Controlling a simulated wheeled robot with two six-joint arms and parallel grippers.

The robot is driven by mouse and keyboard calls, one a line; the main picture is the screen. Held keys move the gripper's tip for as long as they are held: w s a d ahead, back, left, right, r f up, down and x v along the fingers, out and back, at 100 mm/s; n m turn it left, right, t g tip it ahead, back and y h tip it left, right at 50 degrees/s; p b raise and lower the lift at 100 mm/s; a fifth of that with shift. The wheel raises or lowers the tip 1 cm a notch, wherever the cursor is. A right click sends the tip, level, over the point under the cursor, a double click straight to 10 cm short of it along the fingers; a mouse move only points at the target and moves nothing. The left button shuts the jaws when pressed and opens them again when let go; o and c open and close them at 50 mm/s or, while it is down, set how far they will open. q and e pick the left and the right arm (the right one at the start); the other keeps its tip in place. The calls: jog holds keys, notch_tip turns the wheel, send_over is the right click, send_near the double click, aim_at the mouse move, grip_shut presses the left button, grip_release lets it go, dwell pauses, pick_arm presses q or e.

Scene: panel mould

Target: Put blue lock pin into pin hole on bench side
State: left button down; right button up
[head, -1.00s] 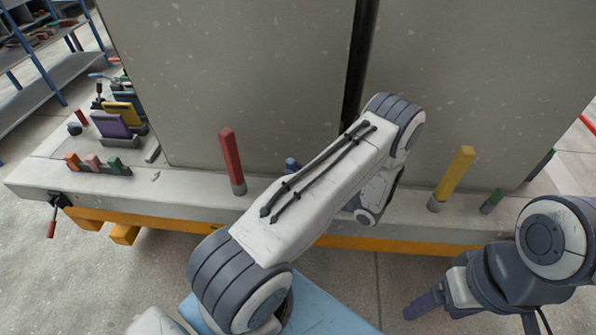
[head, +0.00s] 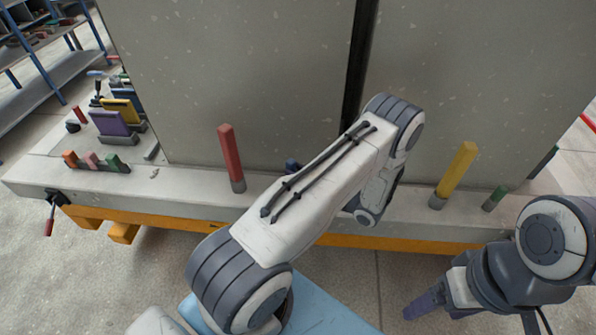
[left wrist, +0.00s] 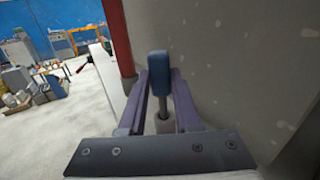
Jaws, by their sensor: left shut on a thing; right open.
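The blue lock pin (left wrist: 158,66) stands upright in the left wrist view, with a blue head and a grey shaft. My left gripper (left wrist: 161,88) has its purple fingers on either side of the pin and is shut on it. A light grey collar (left wrist: 165,124) shows around the lower shaft; whether the tip sits in a hole cannot be told. In the head view, a small blue top (head: 292,166) peeks out beside my left forearm, which hides the left gripper. My right gripper (head: 424,304) is open and empty in front of the bench, at lower right.
Tall grey panels (head: 240,70) rise behind. Small coloured blocks (head: 92,162) and a clamp handle (head: 50,218) are at the left end.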

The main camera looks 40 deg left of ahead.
pick_arm(q)
jog(key=shift+f+b, duration=1.65)
jog(key=shift+f, duration=0.4)
jog(key=c, duration=0.5)
grip_release()
jog(key=shift+d, duration=0.1)
jog(key=d+b, duration=0.3)
jog(key=d, duration=0.6)
jog(key=shift+w+d, duration=0.15)
jog(key=shift+w, duration=0.05)
jog(key=shift+d, duration=0.5)
